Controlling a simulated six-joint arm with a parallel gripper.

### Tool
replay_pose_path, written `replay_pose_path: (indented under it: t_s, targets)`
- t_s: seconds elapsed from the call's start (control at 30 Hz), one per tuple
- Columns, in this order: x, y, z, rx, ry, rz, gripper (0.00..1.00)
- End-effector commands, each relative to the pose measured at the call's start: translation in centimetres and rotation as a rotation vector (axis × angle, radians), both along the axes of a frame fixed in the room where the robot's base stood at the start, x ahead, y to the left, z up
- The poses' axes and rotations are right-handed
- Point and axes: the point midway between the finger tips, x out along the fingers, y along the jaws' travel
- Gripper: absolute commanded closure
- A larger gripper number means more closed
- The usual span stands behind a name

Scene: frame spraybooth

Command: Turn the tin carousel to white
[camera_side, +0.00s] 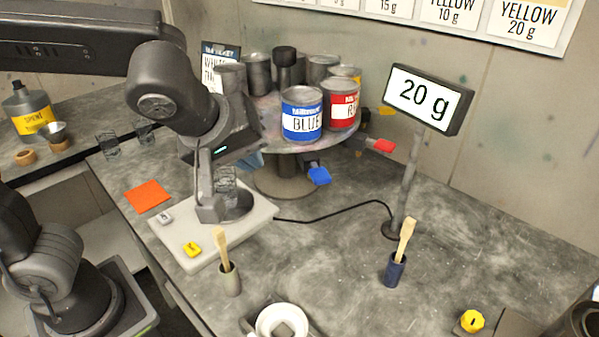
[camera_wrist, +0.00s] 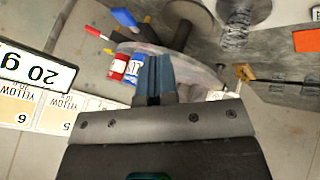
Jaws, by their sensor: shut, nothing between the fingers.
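The tin carousel (camera_side: 262,128) is a round paint-stained disc on a grey pedestal. It bears a blue tin (camera_side: 302,122) labelled BLUE at the front, a red tin (camera_side: 340,108) beside it, and several grey or dark tins behind. My arm covers its left side; I cannot make out a white tin. Coloured tabs stick out below the disc: blue (camera_side: 319,176), red (camera_side: 383,146) and yellow (camera_side: 386,111). My gripper (camera_side: 250,160) is shut and empty, low at the disc's left side. In the wrist view its fingers (camera_wrist: 154,75) overlap the disc (camera_wrist: 195,70); contact is unclear.
A white scale (camera_side: 180,240) stands left of the carousel, its cable running to a display (camera_side: 428,98) reading 20 g. Two brush holders (camera_side: 229,280) (camera_side: 395,270) stand in front. An orange square (camera_side: 147,196) lies left. The table between carousel and right holder is mostly clear.

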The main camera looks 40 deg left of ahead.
Motion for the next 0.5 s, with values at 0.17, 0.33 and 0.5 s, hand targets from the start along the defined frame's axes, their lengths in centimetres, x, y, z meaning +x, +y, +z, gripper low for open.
replay_pose_path:
  t_s: [0.17,0.33,0.5]
  targets:
    - [1.5,0.4,-2.2,0.004,0.007,0.004,1.0]
    - [3.6,0.7,-5.0,0.003,0.008,0.003,1.0]
    - [5.6,1.0,-7.8,0.004,0.007,0.002,1.0]
